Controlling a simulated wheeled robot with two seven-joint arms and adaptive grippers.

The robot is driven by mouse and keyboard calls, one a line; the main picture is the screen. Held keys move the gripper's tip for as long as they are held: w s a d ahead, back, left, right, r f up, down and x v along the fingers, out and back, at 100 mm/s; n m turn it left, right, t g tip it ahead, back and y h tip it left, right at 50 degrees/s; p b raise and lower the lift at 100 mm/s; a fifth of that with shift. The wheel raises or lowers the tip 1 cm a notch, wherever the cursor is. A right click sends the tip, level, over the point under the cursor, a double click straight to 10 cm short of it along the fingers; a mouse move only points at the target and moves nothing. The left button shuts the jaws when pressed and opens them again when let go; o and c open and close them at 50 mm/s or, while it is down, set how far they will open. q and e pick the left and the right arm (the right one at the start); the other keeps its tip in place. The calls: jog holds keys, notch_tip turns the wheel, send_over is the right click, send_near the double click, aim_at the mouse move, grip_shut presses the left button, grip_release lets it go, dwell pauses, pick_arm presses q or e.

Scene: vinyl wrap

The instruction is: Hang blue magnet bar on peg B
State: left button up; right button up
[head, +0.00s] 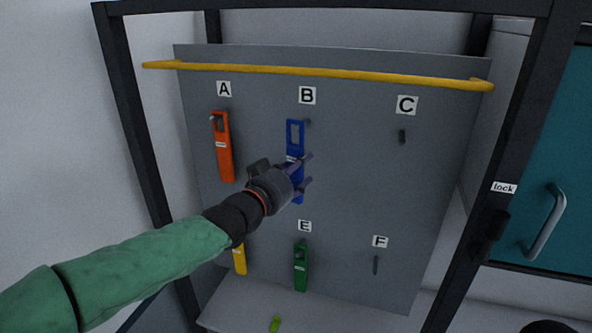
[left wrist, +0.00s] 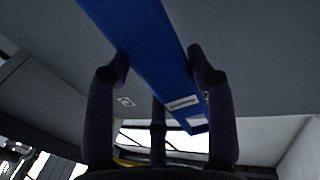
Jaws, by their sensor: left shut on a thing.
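The blue magnet bar (head: 296,133) is upright in front of the grey board, under the label B (head: 307,95), with its slotted end at the top. Peg B (head: 308,122) shows as a small dark stub just right of the bar's top end. The peg appears beside the slot, not through it. My left gripper (head: 304,172) is shut on the bar's lower half. In the left wrist view the blue bar (left wrist: 150,45) runs slantwise between the two fingers. The gap between bar and board is hard to judge. My right gripper is not in view.
An orange bar (head: 224,150) hangs at A, a green bar (head: 301,270) at E and a yellow bar (head: 239,260) at lower left. Peg C (head: 402,137) and peg F (head: 376,265) are bare. A yellow rail (head: 320,73) crosses above; dark frame posts flank the board.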

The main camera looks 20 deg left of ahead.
pick_arm(q)
jog(key=shift+w+d+f, duration=0.1)
jog(key=shift+w+f, duration=0.15)
jog(key=shift+w, duration=0.65)
jog(key=shift+w+a+f, duration=0.1)
jog(key=shift+w+f, duration=0.1)
jog(key=shift+w, duration=0.65)
jog(key=shift+w+d+f, duration=0.1)
jog(key=shift+w+f, duration=0.15)
jog(key=shift+w, duration=0.65)
jog(key=o, duration=1.4)
jog(key=shift+c, duration=0.2)
jog(key=shift+s, duration=0.1)
